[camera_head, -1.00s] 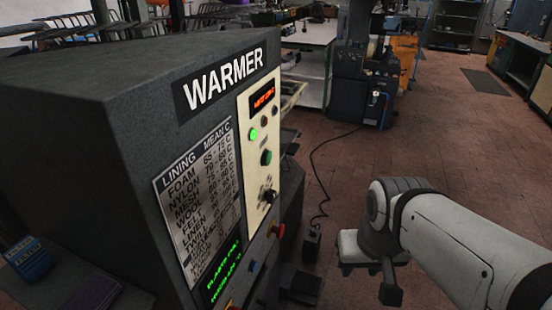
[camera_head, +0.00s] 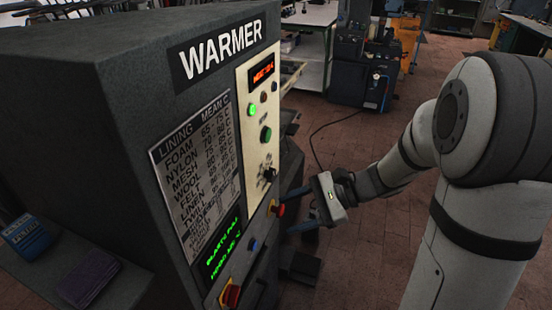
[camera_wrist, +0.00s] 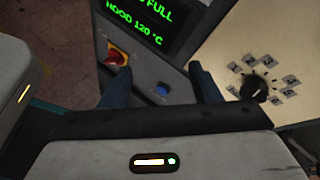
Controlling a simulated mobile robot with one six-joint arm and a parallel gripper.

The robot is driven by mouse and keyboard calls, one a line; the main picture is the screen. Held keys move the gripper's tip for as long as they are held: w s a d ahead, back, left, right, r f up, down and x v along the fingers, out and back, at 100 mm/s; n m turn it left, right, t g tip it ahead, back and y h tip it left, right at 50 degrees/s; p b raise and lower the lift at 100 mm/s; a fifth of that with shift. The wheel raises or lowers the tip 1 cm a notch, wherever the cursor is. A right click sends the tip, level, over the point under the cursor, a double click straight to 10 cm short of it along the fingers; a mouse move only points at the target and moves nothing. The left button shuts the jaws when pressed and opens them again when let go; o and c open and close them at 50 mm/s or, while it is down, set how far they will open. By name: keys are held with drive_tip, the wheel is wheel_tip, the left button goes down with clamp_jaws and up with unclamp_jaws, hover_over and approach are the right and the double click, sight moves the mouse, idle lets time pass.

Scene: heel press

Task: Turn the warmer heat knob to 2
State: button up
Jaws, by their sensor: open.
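The heat knob is a black knob (camera_head: 269,174) low on the cream panel of the grey warmer (camera_head: 130,130). In the wrist view the knob (camera_wrist: 258,90) sits at the right, ringed by small number tags. Its pointer setting is too small to read surely. My gripper (camera_head: 286,212) is open and empty in front of the warmer's face, lower than the knob. In the wrist view the two dark fingers (camera_wrist: 160,75) point at the panel, with the blue button showing between them. The knob lies outside them, right of the right finger.
A blue button (camera_head: 253,244) and a red-yellow switch (camera_head: 230,295) sit lower, beside the green text display (camera_head: 220,247). Open floor lies right of the warmer.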

sight(274, 176)
drive_tip(key=w+d+f+m+t+y, duration=0.1)
drive_tip(key=w+m+t+y, duration=0.1)
drive_tip(key=w+m+t, duration=0.3)
drive_tip(key=w+d+f+m+t+y, duration=0.2)
drive_tip(key=w+m, duration=0.2)
drive_tip(key=w, duration=0.3)
drive_tip(key=x, duration=0.8)
drive_tip(key=shift+d+r, duration=0.1)
drive_tip(key=shift+r, duration=0.05)
drive_tip(key=shift+c, duration=0.5)
drive_tip(key=shift+n, duration=0.3)
drive_tip(key=c, duration=0.9)
